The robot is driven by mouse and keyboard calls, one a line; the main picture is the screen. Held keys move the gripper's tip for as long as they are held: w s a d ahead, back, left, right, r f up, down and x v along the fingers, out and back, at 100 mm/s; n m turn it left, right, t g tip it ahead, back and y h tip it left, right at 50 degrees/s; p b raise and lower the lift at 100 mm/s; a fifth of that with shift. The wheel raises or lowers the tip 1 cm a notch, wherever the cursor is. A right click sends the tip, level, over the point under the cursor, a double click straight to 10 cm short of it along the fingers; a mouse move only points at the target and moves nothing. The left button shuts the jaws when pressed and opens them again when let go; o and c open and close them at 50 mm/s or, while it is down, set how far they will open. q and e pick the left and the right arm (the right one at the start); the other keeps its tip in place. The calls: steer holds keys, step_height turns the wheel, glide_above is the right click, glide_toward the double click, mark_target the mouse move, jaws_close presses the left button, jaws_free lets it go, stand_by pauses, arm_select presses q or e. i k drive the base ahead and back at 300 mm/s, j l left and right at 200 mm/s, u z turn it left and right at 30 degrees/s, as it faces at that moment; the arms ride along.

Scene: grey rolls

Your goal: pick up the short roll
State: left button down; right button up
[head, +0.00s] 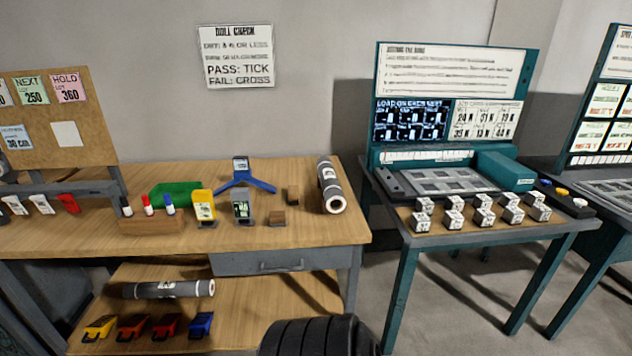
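Two grey rolls with pale labels are in the head view. One grey roll (327,175) lies at the right end of the wooden workbench top, pointing away from me, with its round end facing me. The upper roll is foreshortened, so I cannot tell for sure which is shorter. Neither of my grippers is in view.
The workbench (320,232) holds a blue three-legged stand (246,184), a yellow device (202,206), a grey device (242,206), a marker block (150,221) and a green item (175,191). A teal table (500,236) with several small blocks stands at right.

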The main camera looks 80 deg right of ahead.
mark_target(334, 199)
steer(key=z, duration=2.75)
